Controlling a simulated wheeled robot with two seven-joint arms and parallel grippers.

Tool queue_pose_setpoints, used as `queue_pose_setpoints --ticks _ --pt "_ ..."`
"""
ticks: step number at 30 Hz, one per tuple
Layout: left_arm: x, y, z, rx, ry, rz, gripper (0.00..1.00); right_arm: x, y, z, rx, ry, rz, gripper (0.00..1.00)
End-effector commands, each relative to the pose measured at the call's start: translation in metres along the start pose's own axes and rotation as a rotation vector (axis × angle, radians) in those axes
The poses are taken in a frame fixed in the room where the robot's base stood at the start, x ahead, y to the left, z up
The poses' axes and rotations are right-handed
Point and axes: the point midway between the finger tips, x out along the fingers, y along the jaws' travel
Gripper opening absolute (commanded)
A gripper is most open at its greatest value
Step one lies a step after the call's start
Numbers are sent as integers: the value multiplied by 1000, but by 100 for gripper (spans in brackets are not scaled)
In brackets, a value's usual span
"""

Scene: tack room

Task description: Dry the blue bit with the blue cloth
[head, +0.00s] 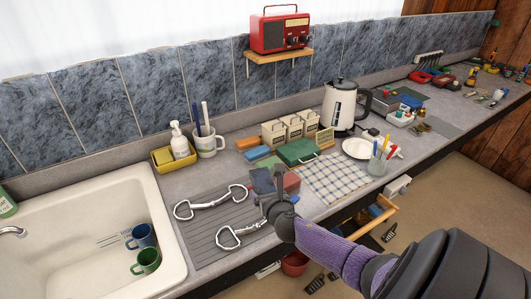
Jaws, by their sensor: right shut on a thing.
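Two silver bits lie at the drying mat (208,250) beside the sink; I cannot make out blue on either. The farther bit (210,204) lies whole in view. The nearer bit (243,232) has its right end hidden behind my right gripper (268,204). That gripper seems shut on this right end, though its fingertips are hard to make out. A folded dark blue cloth (262,180) lies just behind the gripper, beside a red folded piece (290,182). My left gripper is not in view.
The sink (60,240) holds a blue mug (143,236) and a green mug (147,261). A soap bottle (179,141), a brush mug (208,143), a green box (298,151), a checked towel (336,178) and a kettle (341,105) stand around. A drawer (370,222) is open below.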

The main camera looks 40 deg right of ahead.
Motion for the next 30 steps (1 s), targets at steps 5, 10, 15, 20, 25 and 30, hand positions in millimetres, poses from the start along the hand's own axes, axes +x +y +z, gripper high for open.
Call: queue_pose_setpoints --ticks 5,10,15,20,25,30 --pt "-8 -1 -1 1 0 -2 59 -6 -1 4 0 0 0 24" --pt "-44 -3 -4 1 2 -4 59 -40 -6 22 -1 2 1 24" --pt "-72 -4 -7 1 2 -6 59 -72 -12 34 0 1 0 24" --pt "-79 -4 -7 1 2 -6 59 -86 -15 35 1 0 0 24" --pt "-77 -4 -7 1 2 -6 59 -85 -15 32 1 -1 0 24" --pt "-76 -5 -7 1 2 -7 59 -85 -15 32 1 -1 0 24"
